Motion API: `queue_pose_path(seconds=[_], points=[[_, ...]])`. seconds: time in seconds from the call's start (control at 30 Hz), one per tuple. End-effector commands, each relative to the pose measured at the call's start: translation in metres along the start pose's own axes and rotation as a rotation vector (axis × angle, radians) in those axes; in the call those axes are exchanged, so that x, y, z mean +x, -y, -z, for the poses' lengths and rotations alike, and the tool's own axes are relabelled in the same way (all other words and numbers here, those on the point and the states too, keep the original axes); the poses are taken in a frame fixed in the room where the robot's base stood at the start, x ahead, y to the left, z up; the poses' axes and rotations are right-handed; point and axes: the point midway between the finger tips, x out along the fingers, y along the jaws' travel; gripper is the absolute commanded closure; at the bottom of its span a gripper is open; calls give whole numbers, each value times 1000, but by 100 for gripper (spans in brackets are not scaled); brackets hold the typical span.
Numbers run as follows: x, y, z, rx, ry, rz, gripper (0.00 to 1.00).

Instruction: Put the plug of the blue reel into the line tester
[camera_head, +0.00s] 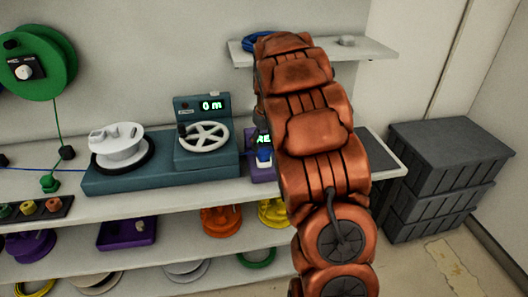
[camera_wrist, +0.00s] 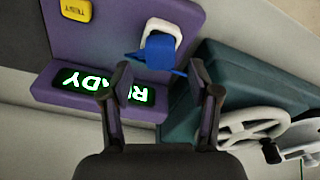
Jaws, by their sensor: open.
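The line tester is a purple unit with a lit green display and a white socket; it shows in the wrist view (camera_wrist: 75,32) and partly behind my arm in the head view (camera_head: 259,173). The blue plug (camera_wrist: 160,52) is at the white socket (camera_wrist: 164,29), covering part of it; it also shows in the head view (camera_head: 264,156). I cannot tell how deep it sits. A thin blue cord leaves it. My gripper (camera_wrist: 160,76) is open, its fingertips apart on either side just short of the plug. The display reads READY, upside down in the wrist view.
A teal winding machine (camera_head: 205,150) with a white handwheel (camera_head: 204,136) and a white reel (camera_head: 118,146) stands left of the tester. A green reel (camera_head: 36,62) hangs at upper left. Grey crates (camera_head: 440,172) are stacked at right. Lower shelves hold spools.

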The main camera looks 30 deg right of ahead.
Motion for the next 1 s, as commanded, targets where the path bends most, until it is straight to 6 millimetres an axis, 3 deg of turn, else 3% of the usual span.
queue_pose_path(seconds=[0.2,0.4,0.83,1.0], points=[[-42,0,1,0,-3,1,38],[-68,0,0,-1,0,1,38],[-84,2,-2,1,5,3,38],[-89,27,-19,11,22,6,38]])
